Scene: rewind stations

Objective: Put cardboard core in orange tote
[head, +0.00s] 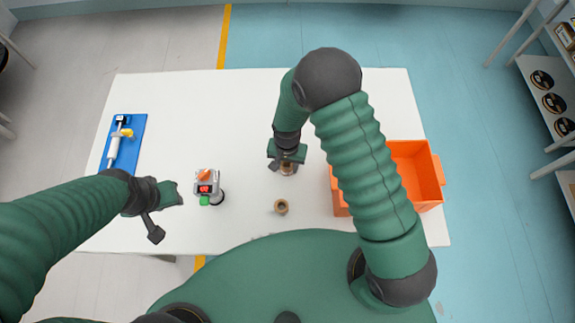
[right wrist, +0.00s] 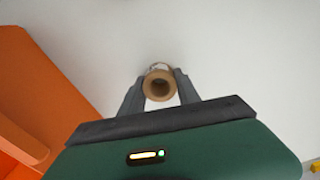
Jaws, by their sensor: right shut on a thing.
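My right gripper (head: 288,166) is shut on a brown cardboard core (head: 288,169) over the middle of the white table. A second cardboard core (head: 281,206) stands on the table nearer to me. The orange tote (head: 438,171) is at the table's right, partly hidden behind my right arm; its wall also shows in the right wrist view (right wrist: 45,80). My left gripper (head: 166,213) is open and empty at the left.
A small grey device with a red display (head: 206,187) stands right of my left gripper. A blue board with a white roller (head: 125,142) lies at the table's left. The white table (head: 220,100) is clear at the back. Shelves (head: 545,90) stand on the far right.

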